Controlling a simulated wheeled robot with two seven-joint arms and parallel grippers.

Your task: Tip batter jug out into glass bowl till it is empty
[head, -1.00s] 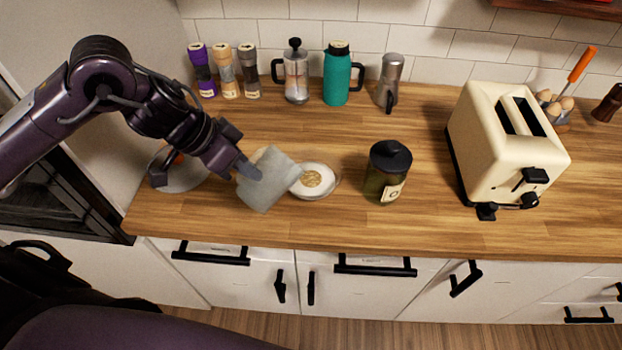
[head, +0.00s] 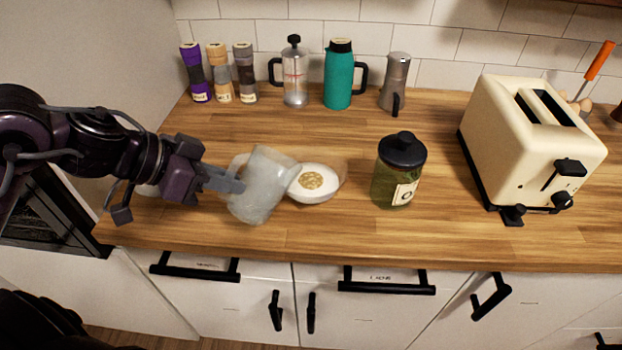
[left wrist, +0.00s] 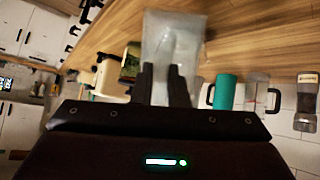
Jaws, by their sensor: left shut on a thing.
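The batter jug (head: 262,186) is a translucent greyish-white vessel, tilted to the right above the counter. My left gripper (head: 240,186) is shut on it from the left. In the left wrist view the jug (left wrist: 172,45) fills the space beyond my left fingertips (left wrist: 165,72). The glass bowl (head: 328,189) stands on the counter just right of the jug, with pale white contents and a tan, grainy patch on top. The jug's mouth is at the bowl's left rim. I cannot tell whether batter is flowing or how much is in the jug. My right gripper is not in view.
A dark-lidded green jar (head: 399,172) stands right of the bowl, and a cream toaster (head: 530,150) farther right. A french press (head: 295,78), teal jug (head: 339,80), moka pot (head: 396,82) and several shakers line the wall. The counter's front strip is clear.

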